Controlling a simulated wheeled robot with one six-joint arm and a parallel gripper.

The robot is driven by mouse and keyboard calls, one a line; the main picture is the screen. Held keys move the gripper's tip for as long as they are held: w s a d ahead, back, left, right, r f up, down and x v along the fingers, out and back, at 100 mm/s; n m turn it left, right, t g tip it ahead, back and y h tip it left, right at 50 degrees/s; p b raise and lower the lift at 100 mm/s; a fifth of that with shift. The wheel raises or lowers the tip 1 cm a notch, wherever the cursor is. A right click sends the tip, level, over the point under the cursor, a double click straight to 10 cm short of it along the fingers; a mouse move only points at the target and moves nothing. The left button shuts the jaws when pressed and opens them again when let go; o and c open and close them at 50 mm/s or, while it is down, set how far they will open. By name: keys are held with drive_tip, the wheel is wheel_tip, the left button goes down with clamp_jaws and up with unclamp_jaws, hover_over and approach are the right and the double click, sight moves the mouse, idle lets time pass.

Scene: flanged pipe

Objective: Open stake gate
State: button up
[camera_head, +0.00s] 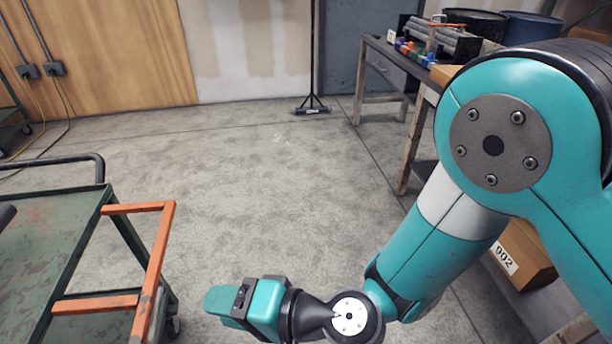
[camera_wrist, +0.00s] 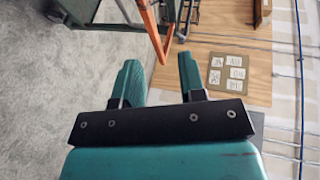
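The orange stake gate (camera_head: 154,262) stands at the near right end of a green cart (camera_head: 40,240), at the left of the head view. It has an upright bar and two cross bars. My gripper (camera_head: 222,302) is to the right of the gate, with clear floor between them. In the wrist view, my gripper (camera_wrist: 159,62) has its two fingers apart with nothing between them. The gate's orange bar (camera_wrist: 152,30) shows just beyond the fingertips, apart from them as far as I can tell.
A workbench (camera_head: 380,48) with small coloured items stands at the back right, with dark drums behind it. A cardboard box (camera_head: 520,255) is low at the right. A thin black stand (camera_head: 312,100) is near the wall. The middle floor is clear. A wooden panel (camera_wrist: 230,55) with posted cards shows in the wrist view.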

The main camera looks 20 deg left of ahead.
drive_tip(key=w+d+r+n+h, duration=0.2)
drive_tip(key=w+d+r+n, duration=0.1)
drive_tip(key=d+r, duration=0.35)
drive_tip(key=w+d+r+n+h, duration=0.2)
drive_tip(key=w+d+r, duration=0.2)
drive_tip(key=d+r, duration=0.25)
drive_tip(key=s+d+r+m+t+h, duration=0.1)
drive_tip(key=d+r+h, duration=0.15)
drive_tip(key=d, duration=0.85)
drive_tip(key=s+d+r+t+h, duration=0.15)
drive_tip(key=d+h, duration=0.25)
drive_tip(key=d, duration=0.8)
wheel_tip(320, 180, up, 12)
drive_tip(key=p, duration=1.2)
drive_tip(key=shift+a+r+p, duration=0.2)
drive_tip(key=shift+a+p, duration=0.15)
drive_tip(key=shift+a, duration=0.1)
drive_tip(key=shift+s+r+p, duration=0.1)
drive_tip(key=shift+r+p, duration=0.25)
drive_tip(key=shift+r, duration=0.05)
drive_tip(key=shift+c, duration=0.5)
clamp_jaws()
